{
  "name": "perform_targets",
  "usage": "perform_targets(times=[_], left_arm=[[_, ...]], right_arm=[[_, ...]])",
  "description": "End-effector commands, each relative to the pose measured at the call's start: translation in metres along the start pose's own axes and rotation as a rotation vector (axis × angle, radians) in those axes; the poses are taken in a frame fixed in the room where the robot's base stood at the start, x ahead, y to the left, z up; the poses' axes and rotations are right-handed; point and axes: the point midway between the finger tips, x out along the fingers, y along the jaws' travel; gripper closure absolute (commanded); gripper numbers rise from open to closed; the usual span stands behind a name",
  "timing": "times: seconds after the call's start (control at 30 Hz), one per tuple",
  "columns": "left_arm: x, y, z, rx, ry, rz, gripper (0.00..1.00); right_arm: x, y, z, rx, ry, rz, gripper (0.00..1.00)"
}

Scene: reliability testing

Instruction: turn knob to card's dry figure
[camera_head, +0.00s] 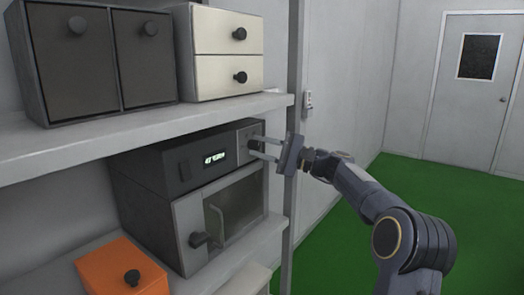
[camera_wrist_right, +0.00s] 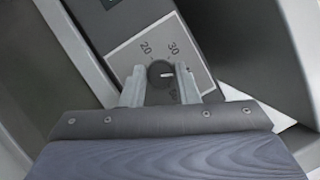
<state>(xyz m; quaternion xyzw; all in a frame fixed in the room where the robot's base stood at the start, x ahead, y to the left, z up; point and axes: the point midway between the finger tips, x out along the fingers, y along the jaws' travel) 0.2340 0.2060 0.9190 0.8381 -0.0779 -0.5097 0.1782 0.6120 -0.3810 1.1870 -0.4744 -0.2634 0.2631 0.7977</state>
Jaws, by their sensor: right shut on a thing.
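The knob (camera_wrist_right: 160,73) is small, dark and round with a white pointer mark. It sits on a light dial plate (camera_wrist_right: 135,48) with printed figures; 20 and 30 are readable, and another below is partly covered. The mark points roughly to the right in the right wrist view, below the 30. My right gripper (camera_wrist_right: 158,85) has one finger on each side of the knob and is shut on it. In the head view the right gripper (camera_head: 264,148) reaches the right end of a dark control unit (camera_head: 185,160). No card with a readable figure shows. My left gripper is not in view.
The control unit has a lit display (camera_head: 214,158), too small to read surely. It stands above a grey cabinet (camera_head: 190,225) with a window door. An orange box (camera_head: 120,270) is at lower left. Drawers (camera_head: 222,35) stand on the upper shelf (camera_head: 150,130). A post (camera_head: 292,190) is close behind the gripper.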

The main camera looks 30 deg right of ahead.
Motion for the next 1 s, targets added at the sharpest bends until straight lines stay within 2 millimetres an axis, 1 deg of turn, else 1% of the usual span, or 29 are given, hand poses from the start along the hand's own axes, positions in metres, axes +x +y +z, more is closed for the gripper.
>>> perform_targets(times=[0.63, 1.0], left_arm=[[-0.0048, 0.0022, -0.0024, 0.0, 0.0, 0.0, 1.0], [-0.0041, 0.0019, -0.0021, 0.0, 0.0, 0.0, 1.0]], right_arm=[[0.0005, -0.0031, 0.0008, -0.569, 0.0, 0.239, 0.95], [0.0012, -0.0034, 0.0024, -0.893, -0.003, 0.373, 0.95]])
